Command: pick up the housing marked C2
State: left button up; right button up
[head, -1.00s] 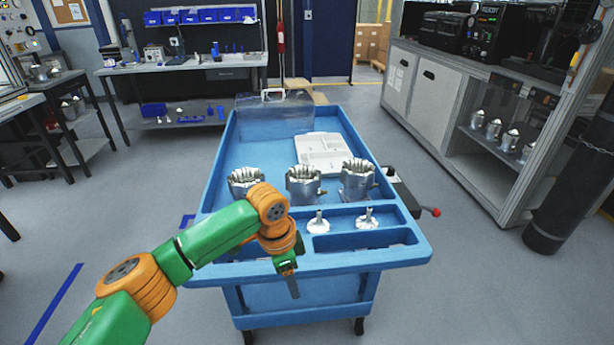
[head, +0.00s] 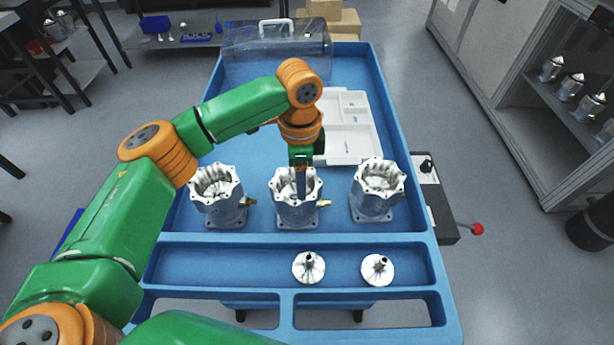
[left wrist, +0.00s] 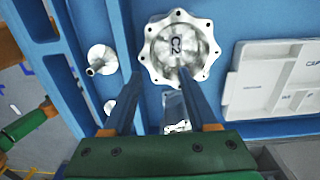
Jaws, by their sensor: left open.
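The housing marked C2 (left wrist: 180,48) is an open silvery metal part with a scalloped, bolt-holed rim. The mark shows inside it in the left wrist view. It matches the middle housing (head: 285,212) in the head view, upright on the blue cart. My left gripper (head: 301,192) points down over this housing, its fingers hiding part of the bore. In the left wrist view my left gripper (left wrist: 160,78) is open, with its fingers apart and nothing gripped. Whether the tips are inside the rim or above it, I cannot tell. My right gripper is out of view.
Similar housings stand to the left (head: 217,195) and right (head: 376,190). Two impellers, one left (head: 308,267) and one right (head: 377,270), lie in the front trough. A white tray (head: 350,140) lies behind, and a clear-lidded box (head: 255,52) is at the cart's far end.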

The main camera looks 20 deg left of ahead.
aim_at(298, 202)
pick_arm(q)
jog(key=s+f, duration=0.1)
jog(key=s+f+p, duration=0.1)
jog(key=f, duration=0.1)
jog(key=shift+s+a+f+p, duration=0.1)
jog(key=shift+s+a+p, duration=0.05)
jog(key=shift+s+p, duration=0.2)
notch_tip(298, 202, down, 3)
jog(key=shift+w+r, duration=0.1)
jog(key=shift+r, duration=0.05)
jog(key=shift+w+f, duration=0.25)
jog(key=shift+w, duration=0.05)
jog(key=shift+s+r, duration=0.15)
jog(key=c, duration=0.9)
grip_shut()
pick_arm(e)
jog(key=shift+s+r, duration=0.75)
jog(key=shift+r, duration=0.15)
